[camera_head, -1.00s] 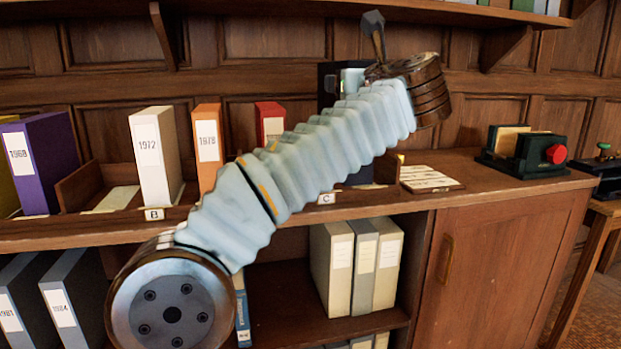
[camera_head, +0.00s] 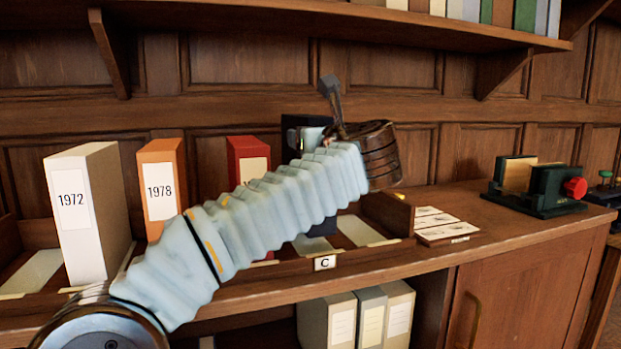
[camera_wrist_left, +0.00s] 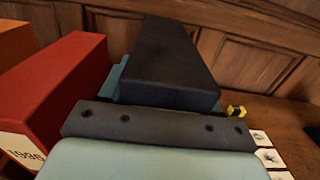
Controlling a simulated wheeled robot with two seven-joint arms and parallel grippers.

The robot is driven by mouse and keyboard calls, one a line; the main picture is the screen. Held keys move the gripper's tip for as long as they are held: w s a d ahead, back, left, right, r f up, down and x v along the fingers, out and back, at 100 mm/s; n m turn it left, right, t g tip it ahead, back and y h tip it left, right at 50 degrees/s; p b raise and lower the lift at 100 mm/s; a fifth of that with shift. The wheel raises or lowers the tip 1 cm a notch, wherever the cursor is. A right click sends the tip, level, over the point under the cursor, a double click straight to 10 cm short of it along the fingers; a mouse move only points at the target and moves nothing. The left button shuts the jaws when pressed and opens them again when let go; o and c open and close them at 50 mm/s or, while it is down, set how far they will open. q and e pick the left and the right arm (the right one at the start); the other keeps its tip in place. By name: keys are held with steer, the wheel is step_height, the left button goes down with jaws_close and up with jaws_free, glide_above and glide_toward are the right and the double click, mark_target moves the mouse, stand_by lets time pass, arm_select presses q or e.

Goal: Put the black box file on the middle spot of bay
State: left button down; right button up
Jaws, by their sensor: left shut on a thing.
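The black box file (camera_head: 322,229) is upright behind my left wrist in the head view, mostly hidden by the arm. In the left wrist view the file (camera_wrist_left: 172,52) fills the centre, and my left gripper (camera_wrist_left: 165,97) is shut on it. The file is over bay C (camera_head: 290,270), to the right of the red file (camera_head: 248,160), with a gap between them. A pale strip on the bay floor shows to its right. I cannot tell whether its base touches the bay floor. My right gripper is not in view.
A white 1972 file (camera_head: 85,215) and an orange 1978 file (camera_head: 160,185) stand to the left. Cards (camera_head: 440,225) lie on the counter right of bay C. A dark green device with a red knob (camera_head: 540,188) stands further right. A shelf (camera_head: 330,18) overhangs above.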

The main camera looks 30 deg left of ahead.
arm_select(q)
steer(key=shift+s+f+b, duration=0.1)
steer(key=shift+f+b, duration=0.45)
steer(key=shift+f, duration=1.45)
steer(key=shift+c, duration=1.1)
jaws_free()
steer(key=shift+f, duration=0.1)
steer(key=shift+d, duration=0.1)
steer(key=v, duration=1.2)
steer(key=shift+b, duration=0.3)
